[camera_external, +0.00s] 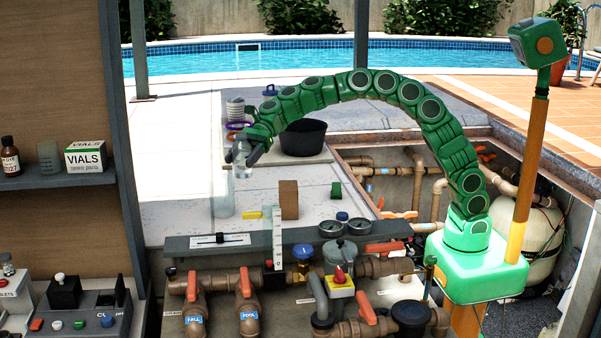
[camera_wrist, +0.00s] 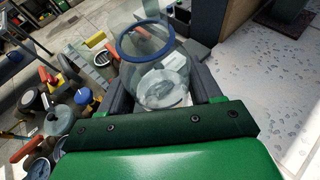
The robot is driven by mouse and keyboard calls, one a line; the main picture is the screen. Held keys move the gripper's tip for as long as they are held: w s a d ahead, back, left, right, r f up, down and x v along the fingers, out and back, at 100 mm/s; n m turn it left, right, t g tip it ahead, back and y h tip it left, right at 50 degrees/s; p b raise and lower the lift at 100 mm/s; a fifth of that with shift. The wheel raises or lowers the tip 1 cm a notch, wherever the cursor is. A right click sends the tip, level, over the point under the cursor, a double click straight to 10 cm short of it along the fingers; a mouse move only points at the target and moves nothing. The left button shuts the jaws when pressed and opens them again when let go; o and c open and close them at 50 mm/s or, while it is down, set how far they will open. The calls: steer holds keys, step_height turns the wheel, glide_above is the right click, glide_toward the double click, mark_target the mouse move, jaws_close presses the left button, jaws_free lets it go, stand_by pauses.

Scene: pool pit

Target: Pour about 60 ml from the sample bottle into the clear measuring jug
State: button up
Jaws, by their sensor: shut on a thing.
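My gripper (camera_external: 243,153) hangs at the end of the green arm, above the left part of the pale deck. It is shut on a clear, round vessel with a blue rim, which looks like the sample bottle (camera_external: 242,171). In the wrist view the bottle (camera_wrist: 150,62) sits between the dark fingers of my gripper (camera_wrist: 160,95). I cannot make out a liquid level in it. A tall, faint clear vessel, apparently the measuring jug (camera_external: 223,200), stands on the deck just below and left of the bottle.
A black tub (camera_external: 304,138) is behind. Pipes and valves (camera_external: 304,270) fill the front. A shelf with a VIALS box (camera_external: 89,157) is left.

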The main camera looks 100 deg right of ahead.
mark_target(223, 193)
step_height(223, 193, down, 11)
steer(key=shift+f, duration=0.2)
steer(key=shift+r, duration=0.15)
stand_by(0.3)
